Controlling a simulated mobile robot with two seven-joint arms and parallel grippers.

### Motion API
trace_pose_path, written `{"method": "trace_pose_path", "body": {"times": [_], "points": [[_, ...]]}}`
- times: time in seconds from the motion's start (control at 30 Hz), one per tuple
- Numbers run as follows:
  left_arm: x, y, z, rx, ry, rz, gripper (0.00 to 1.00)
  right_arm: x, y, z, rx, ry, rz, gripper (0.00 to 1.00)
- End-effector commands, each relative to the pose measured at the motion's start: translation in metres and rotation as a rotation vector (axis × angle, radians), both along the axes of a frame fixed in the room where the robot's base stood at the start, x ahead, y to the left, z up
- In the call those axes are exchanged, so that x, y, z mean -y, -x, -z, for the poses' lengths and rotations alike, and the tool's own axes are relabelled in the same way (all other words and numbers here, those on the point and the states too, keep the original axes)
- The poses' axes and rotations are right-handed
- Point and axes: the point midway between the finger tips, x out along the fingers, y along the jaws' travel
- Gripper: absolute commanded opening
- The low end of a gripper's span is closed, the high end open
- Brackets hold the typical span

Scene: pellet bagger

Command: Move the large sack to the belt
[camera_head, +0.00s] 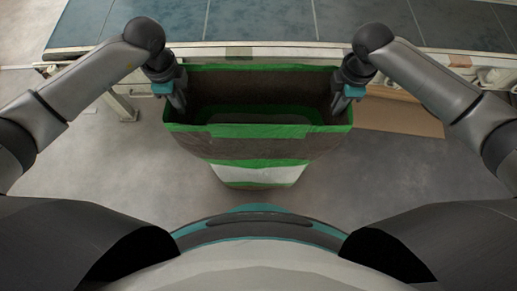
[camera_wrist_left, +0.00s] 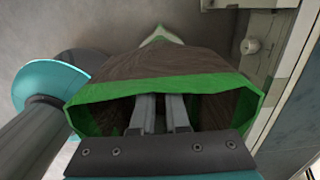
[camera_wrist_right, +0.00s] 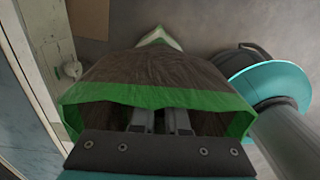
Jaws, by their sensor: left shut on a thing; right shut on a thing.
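The large sack (camera_head: 258,147) is brown with green bands and a pale stripe low down, and its top is open. It hangs between my two grippers in front of the belt (camera_head: 262,20). My left gripper (camera_head: 178,103) is shut on the sack's left rim, and my right gripper (camera_head: 342,102) is shut on its right rim. The sack also shows in the left wrist view (camera_wrist_left: 170,62) and in the right wrist view (camera_wrist_right: 150,70), with the fingers reaching inside its green rim. The fingertips are partly hidden by the sack.
The belt's pale front edge (camera_head: 120,52) runs across behind the sack. A flat brown cardboard piece (camera_head: 400,117) lies on the floor at the right, below the belt. Grey floor (camera_head: 110,165) is clear to the left of the sack.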

Motion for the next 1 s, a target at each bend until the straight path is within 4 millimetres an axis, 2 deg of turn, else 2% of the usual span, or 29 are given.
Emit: {"method": "trace_pose_path", "body": {"times": [0.57,1.0], "points": [[0.0,-0.001,-0.005,0.004,0.001,0.0,0.0,0.0,-0.002,-0.005,0.005,0.0,0.002,0.0],[0.0,-0.002,-0.03,0.004,0.001,0.0,0.0,0.001,-0.002,-0.03,0.005,0.0,0.002,0.0]]}}
